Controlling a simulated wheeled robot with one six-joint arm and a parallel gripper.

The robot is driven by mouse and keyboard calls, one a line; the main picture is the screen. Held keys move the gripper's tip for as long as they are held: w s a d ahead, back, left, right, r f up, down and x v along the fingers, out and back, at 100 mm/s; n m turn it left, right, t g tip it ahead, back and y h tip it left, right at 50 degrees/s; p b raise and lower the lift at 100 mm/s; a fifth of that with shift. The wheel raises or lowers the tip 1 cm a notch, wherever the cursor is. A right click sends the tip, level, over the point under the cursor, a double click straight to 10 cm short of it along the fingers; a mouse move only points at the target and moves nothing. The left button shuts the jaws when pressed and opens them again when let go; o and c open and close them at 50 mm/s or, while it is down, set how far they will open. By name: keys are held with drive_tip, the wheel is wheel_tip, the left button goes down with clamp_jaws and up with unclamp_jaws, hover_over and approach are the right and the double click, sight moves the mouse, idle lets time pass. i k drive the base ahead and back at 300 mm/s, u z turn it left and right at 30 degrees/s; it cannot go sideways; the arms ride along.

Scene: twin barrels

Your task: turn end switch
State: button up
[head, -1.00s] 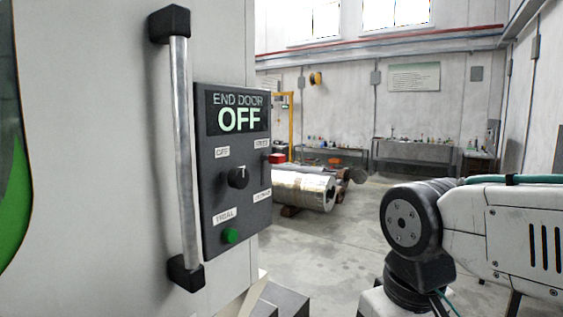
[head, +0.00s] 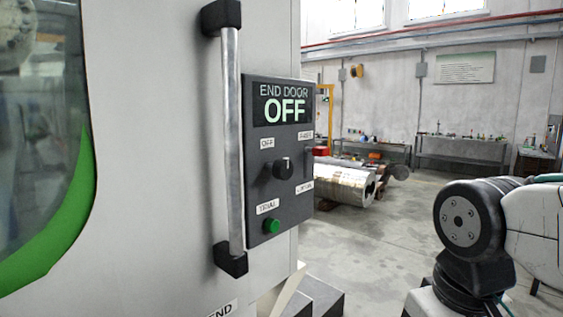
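A green button (head: 271,226) sits lower, under a label that seems to read "TRIAL". My arm shows at the right edge, apart from the panel. My gripper is out of view.
A vertical metal handle (head: 232,140) stands out just left of the panel. The machine's green-edged window (head: 45,130) is at far left. Metal cylinders (head: 345,182) lie on the floor behind. Workbenches (head: 460,148) line the back wall. Concrete floor is open between the machine and my arm.

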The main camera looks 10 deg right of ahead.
sight(283, 169)
drive_tip(key=z, duration=0.85)
drive_tip(key=k, duration=0.85)
drive_tip(key=u, duration=0.85)
drive_tip(key=i, duration=0.5)
